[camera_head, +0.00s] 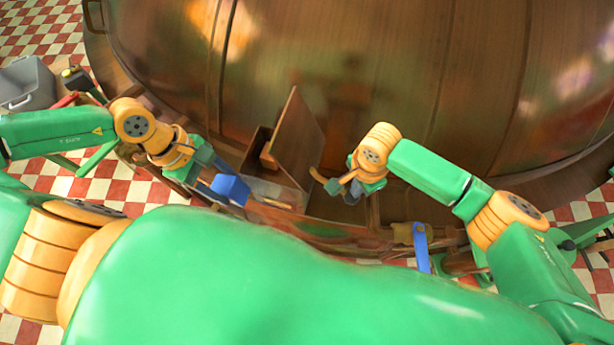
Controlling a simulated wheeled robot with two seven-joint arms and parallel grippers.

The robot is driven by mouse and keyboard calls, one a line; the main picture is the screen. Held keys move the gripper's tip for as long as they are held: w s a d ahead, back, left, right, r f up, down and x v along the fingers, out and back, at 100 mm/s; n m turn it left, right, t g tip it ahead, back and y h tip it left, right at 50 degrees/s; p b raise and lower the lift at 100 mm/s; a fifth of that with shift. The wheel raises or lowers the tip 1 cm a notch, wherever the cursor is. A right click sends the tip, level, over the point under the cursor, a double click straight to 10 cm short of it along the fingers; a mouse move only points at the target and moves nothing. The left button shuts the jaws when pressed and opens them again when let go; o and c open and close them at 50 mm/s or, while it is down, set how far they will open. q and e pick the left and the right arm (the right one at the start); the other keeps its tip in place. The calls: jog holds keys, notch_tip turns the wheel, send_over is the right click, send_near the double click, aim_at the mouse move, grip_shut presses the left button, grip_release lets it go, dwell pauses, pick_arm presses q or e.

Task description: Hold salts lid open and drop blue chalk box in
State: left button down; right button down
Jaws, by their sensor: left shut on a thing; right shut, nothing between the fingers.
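The blue chalk box (231,189) is in my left gripper (214,183), which is shut on it. The box is held left of the salts box's raised wooden lid (298,138), around the near left edge of the wooden box (258,150). The lid stands up at a steep tilt. My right gripper (322,181) is shut and empty, close to the lower right edge of the lid. I cannot tell whether it touches the lid. The inside of the box is partly hidden by the lid.
A large copper kettle (390,70) fills the back. A wooden bench-like structure (335,208) runs in front of it, with a blue strap-like piece (421,247) at the right. A grey bin (27,84) stands on the red and white tiled floor at far left.

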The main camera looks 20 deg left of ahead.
pick_arm(q)
jog(key=w, duration=1)
jog(key=shift+c, duration=0.3)
grip_release()
jog(key=shift+f, duration=0.1)
jog(key=shift+o, duration=0.3)
notch_tip(320, 180, up, 11)
jog(key=p, duration=1)
jog(key=shift+f+p, duration=0.15)
jog(key=shift+p, duration=0.2)
pick_arm(e)
notch_tip(320, 180, up, 16)
